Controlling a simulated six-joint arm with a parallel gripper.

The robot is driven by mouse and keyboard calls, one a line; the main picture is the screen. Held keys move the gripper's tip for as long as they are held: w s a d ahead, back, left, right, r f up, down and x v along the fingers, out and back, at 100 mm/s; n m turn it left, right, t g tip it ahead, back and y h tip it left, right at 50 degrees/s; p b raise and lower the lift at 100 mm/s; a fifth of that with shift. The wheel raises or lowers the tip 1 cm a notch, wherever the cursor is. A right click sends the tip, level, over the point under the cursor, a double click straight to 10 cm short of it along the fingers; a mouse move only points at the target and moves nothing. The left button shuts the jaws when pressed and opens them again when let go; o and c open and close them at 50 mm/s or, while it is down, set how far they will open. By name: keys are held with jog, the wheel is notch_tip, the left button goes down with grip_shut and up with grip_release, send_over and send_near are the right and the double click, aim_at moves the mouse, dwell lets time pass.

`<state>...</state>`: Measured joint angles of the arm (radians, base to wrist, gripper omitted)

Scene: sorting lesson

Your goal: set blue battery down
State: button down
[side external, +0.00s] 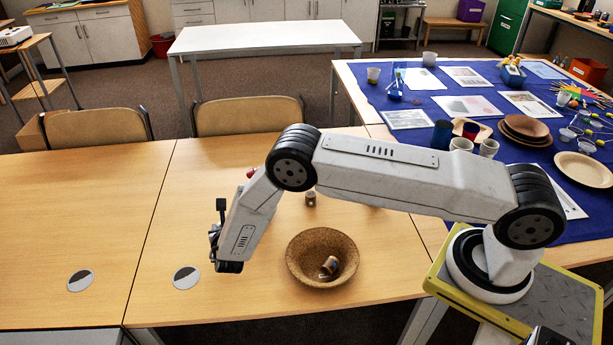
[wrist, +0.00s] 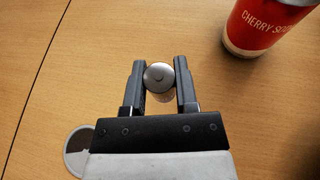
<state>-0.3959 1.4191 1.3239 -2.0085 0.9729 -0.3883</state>
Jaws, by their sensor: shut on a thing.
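My gripper (wrist: 159,64) is shut on a battery (wrist: 158,75), seen nearly end-on in the wrist view. In the side view my gripper (side external: 222,246) is low over the table, left of the brown bowl (side external: 303,240). The held battery cannot be made out there. I cannot tell whether it touches the table.
A small battery-like cylinder (side external: 310,198) stands behind the bowl, and another (side external: 329,266) lies inside it. A red can (wrist: 265,25) stands at the wrist view's upper right. A round table inset (side external: 186,278) is nearby. The table's left part is clear.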

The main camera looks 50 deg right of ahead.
jog(key=shift+f, duration=0.1)
jog(key=shift+w+f, duration=0.2)
jog(key=shift+f, duration=1.45)
jog(key=shift+f, duration=0.1)
jog(key=shift+c, duration=1.9)
grip_release()
jog(key=v, duration=1.2)
jog(key=shift+s, duration=0.1)
